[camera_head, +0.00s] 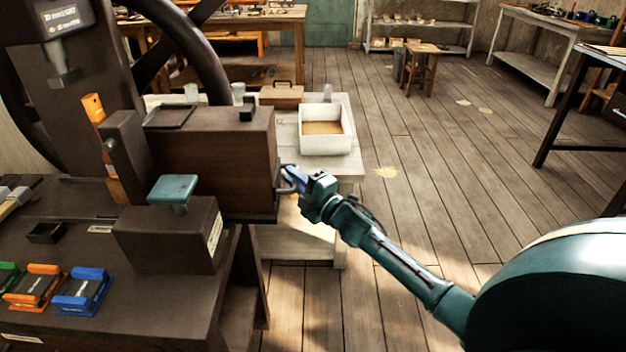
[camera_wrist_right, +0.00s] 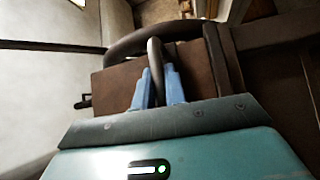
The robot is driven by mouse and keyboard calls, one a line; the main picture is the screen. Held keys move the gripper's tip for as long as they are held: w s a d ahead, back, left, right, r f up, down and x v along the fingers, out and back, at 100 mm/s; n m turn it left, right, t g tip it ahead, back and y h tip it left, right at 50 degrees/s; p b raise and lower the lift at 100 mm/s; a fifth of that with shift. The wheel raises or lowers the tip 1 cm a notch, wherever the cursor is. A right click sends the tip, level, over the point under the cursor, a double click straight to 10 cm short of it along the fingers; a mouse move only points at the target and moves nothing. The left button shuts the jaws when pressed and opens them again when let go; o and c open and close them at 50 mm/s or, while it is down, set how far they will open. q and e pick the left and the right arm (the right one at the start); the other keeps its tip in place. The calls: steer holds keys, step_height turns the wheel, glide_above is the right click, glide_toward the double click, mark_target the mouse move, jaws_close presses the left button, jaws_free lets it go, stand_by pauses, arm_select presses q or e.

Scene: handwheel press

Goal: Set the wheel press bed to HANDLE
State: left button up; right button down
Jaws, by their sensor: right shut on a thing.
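The wheel press (camera_head: 95,45) stands at the left, dark and tall, with part of its large curved wheel (camera_head: 205,55) behind the column. An upright orange strip (camera_head: 93,108) shows beside the column. A brown block-like part (camera_head: 225,150) of the press faces right, with a dark handle at its right end, mostly hidden by my gripper. My right gripper (camera_head: 289,178) is at that handle. In the right wrist view its blue fingers (camera_wrist_right: 158,88) are closed around a grey curved bar (camera_wrist_right: 155,55). My left gripper is not in view.
A dark box with a teal pad (camera_head: 173,190) and several coloured clamps (camera_head: 82,291) are on the dark bench (camera_head: 150,300). A pale table (camera_head: 345,170) behind holds a white tray (camera_head: 325,150) and a wooden box (camera_head: 282,97).

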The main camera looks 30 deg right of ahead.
mark_target(276, 177)
steer(key=shift+w+a, duration=0.35)
steer(key=shift+a, duration=0.25)
steer(key=shift+w+a, duration=0.35)
steer(key=shift+a, duration=0.25)
steer(key=shift+w+a, duration=0.25)
steer(key=shift+a, duration=0.2)
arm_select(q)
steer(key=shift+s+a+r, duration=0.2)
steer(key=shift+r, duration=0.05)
arm_select(e)
steer(key=c, duration=1.5)
jaws_free()
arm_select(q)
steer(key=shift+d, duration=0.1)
arm_select(e)
steer(key=shift+o, duration=0.2)
